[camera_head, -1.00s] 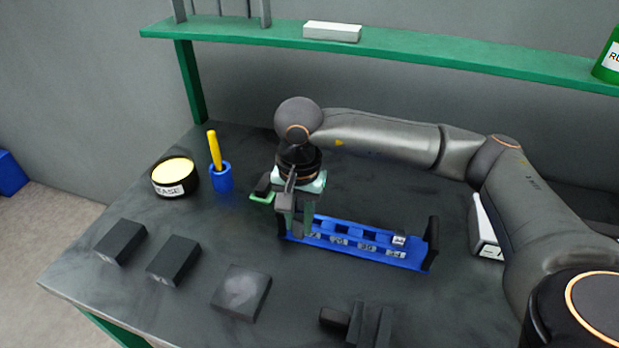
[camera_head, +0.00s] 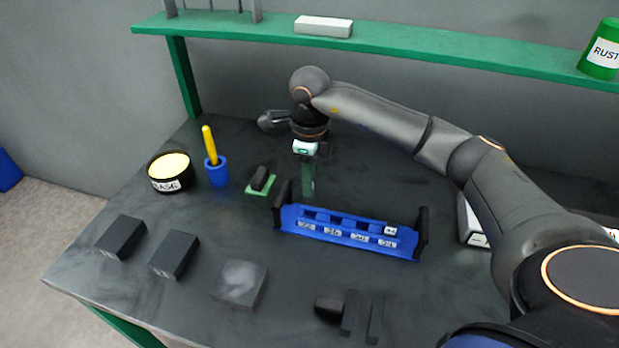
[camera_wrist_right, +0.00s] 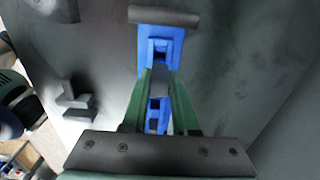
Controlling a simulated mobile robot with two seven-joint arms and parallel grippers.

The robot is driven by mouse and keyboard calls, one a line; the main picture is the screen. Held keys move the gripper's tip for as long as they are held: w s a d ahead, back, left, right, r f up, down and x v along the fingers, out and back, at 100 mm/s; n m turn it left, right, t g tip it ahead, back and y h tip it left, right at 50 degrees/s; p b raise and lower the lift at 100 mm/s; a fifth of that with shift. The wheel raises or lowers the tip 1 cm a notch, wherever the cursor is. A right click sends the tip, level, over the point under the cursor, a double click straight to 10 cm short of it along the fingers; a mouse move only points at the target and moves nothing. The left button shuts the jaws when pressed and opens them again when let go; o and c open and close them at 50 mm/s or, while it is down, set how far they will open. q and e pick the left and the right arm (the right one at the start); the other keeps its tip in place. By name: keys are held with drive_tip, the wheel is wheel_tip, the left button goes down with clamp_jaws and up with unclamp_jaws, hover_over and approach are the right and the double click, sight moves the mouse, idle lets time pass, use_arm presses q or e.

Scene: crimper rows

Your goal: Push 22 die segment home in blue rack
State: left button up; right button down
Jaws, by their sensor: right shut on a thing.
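The blue rack (camera_head: 345,240) lies on the bench with dark end plates, a row of slots and small labels along its front. The labels are too small to read surely. A piece with a white label (camera_head: 390,230) sits at its right end. My right gripper (camera_head: 308,190) points down just behind the rack's left part. In the right wrist view its green fingers (camera_wrist_right: 160,98) are shut on a grey piece (camera_wrist_right: 160,80), with the rack running beneath. No number shows on that piece, so I cannot tell that it is the 22 die segment. My left gripper is out of view.
A green pad with a dark block (camera_head: 260,182) lies left of the gripper. A grease tin (camera_head: 171,173) and a blue cup (camera_head: 216,172) with a yellow handle stand further left. Dark blocks (camera_head: 173,255) lie in front. A white-faced box (camera_head: 471,220) stands right of the rack.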

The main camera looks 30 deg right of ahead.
drive_tip(key=b, duration=0.4)
hover_over(310, 208)
drive_tip(key=s+a, duration=0.1)
drive_tip(key=s, duration=0.1)
drive_tip(key=shift+w+a+f, duration=0.1)
drive_tip(key=shift+f, duration=1.35)
drive_tip(key=shift+w+f, duration=0.1)
drive_tip(key=shift+f, duration=1.35)
drive_tip(key=shift+f+b, duration=1.2)
drive_tip(key=shift+f, duration=0.25)
drive_tip(key=c, duration=0.6)
unclamp_jaws()
drive_tip(key=shift+s, duration=0.1)
wheel_tip(310, 208, up, 13)
drive_tip(key=shift+f, duration=0.15)
